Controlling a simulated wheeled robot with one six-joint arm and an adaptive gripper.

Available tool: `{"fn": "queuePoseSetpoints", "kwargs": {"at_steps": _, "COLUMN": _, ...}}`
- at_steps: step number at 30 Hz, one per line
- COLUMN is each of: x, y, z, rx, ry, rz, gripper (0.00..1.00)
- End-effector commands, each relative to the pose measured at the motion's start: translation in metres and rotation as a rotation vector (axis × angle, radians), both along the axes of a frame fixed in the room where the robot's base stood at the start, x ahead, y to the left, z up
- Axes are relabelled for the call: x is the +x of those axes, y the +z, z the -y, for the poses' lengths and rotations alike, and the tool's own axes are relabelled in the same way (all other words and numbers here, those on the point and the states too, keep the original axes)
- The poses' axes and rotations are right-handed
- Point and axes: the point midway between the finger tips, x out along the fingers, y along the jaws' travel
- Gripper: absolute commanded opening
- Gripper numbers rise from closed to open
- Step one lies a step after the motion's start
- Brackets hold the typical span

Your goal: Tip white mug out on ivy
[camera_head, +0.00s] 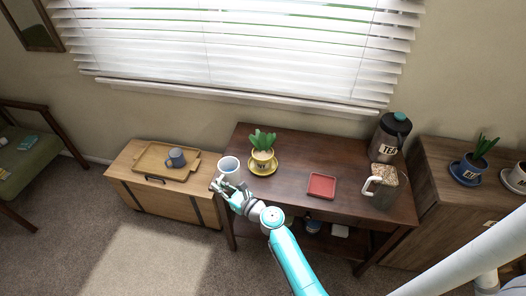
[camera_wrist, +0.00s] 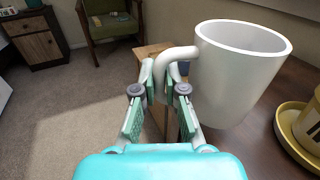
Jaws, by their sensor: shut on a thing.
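The white mug (camera_head: 229,168) is in my gripper (camera_head: 228,188), over the left end of the dark desk. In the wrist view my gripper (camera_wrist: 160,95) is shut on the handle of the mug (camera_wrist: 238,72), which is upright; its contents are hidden. A yellow pot (camera_head: 262,159) with a green plant (camera_head: 262,140) stands on a yellow saucer, just right of the mug. A blue pot (camera_head: 470,169) with a plant and a white pot (camera_head: 518,178), cut off by the frame, stand on the right cabinet. The pot labels are too small to read surely, so I cannot tell which is ivy.
A red tray (camera_head: 321,186) lies mid-desk. A clear jug (camera_head: 381,187) with brown contents and a dark canister (camera_head: 392,136) labelled TEA stand at the desk's right. A grey mug (camera_head: 176,157) sits on a wooden tray (camera_head: 150,166) on the left chest.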

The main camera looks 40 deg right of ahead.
Motion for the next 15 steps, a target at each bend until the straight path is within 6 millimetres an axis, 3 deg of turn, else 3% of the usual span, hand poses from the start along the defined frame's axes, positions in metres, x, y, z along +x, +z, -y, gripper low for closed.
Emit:
{"fn": "queuePoseSetpoints", "kwargs": {"at_steps": 6, "x": 0.017, "y": -0.015, "z": 0.032, "rx": 0.0, "ry": -0.035, "rz": 0.003, "gripper": 0.0}}
{"fn": "queuePoseSetpoints", "kwargs": {"at_steps": 15, "x": 0.02, "y": -0.018, "z": 0.039, "rx": -0.001, "ry": -0.042, "rz": 0.006, "gripper": 0.0}}
